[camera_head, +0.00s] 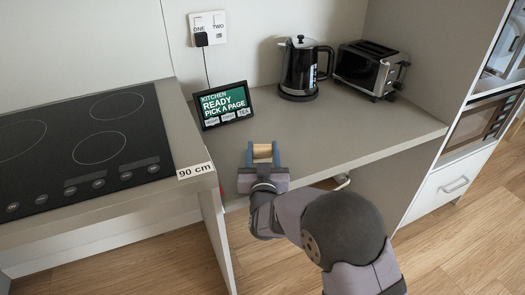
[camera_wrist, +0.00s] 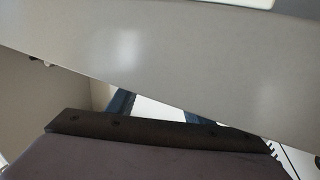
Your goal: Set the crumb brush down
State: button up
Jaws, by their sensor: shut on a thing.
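My gripper (camera_head: 262,153) is at the front left part of the grey counter (camera_head: 345,135), in front of the kitchen screen. Its two blue-grey fingers are shut on a small tan, wooden-looking piece, the crumb brush (camera_head: 262,150). The gripper body hides the near part of the brush, and I cannot tell whether the brush touches the counter. In the wrist view parts of the blue fingers (camera_wrist: 122,103) show below the counter's edge, and I cannot make out the brush there.
The kitchen screen (camera_head: 227,105) stands behind the gripper. A kettle (camera_head: 300,70) and a toaster (camera_head: 369,68) stand at the back right. A black hob (camera_head: 85,145) is on the left, across a gap. The counter's middle and right front are clear.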

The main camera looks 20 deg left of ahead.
jog(key=shift+f, duration=0.1)
jog(key=shift+f, duration=0.15)
jog(key=o, duration=1)
jog(key=shift+r, duration=0.2)
jog(key=shift+s, duration=0.15)
jog(key=v, duration=1.2)
jog(key=shift+b, duration=0.3)
